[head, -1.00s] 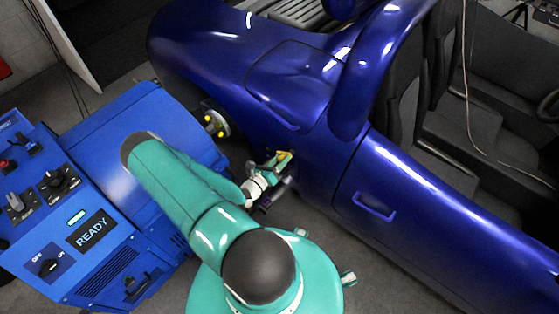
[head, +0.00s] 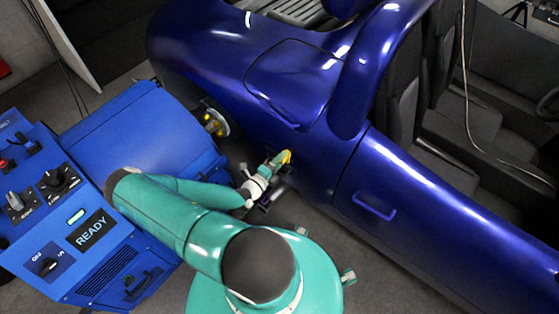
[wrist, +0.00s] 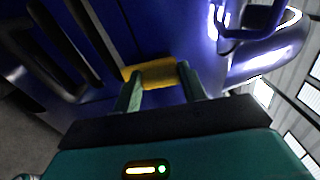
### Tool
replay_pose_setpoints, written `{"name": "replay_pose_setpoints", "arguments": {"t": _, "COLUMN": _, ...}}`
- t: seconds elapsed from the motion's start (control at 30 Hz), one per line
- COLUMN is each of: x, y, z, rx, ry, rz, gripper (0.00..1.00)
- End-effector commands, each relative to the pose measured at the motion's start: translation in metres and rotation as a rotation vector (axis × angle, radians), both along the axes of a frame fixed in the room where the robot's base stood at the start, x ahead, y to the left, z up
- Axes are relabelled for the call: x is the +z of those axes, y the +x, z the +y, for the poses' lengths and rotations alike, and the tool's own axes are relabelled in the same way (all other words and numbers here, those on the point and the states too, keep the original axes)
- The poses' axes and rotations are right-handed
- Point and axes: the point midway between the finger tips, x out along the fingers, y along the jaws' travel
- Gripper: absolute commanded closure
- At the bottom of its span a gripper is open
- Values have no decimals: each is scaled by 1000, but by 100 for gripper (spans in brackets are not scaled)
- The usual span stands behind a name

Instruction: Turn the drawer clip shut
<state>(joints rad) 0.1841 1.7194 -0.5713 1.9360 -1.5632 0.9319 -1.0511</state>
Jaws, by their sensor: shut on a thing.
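The yellow clip (head: 287,156) is at the lower side of the blue car body in the head view. In the wrist view the yellow clip (wrist: 152,74) is a short bar against a blue surface, lying between my two green fingers. My gripper (head: 279,160) is at the clip in the head view, and its fingers (wrist: 163,84) are shut on it in the wrist view. I cannot tell the drawer's outline from the car's side in the head view.
The blue car (head: 300,105) fills the upper right, with a door handle (head: 374,206). A hub with yellow studs (head: 214,122) sits left of the clip. A blue console (head: 75,240) showing READY stands at the left. Grey floor shows between them.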

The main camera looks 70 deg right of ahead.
Motion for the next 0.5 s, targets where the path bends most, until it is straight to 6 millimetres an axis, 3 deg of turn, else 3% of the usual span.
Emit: {"name": "replay_pose_setpoints", "arguments": {"t": 0.5, "x": -1, "y": -1, "z": 2, "rx": -1, "ry": 36, "rz": 84, "gripper": 81}}
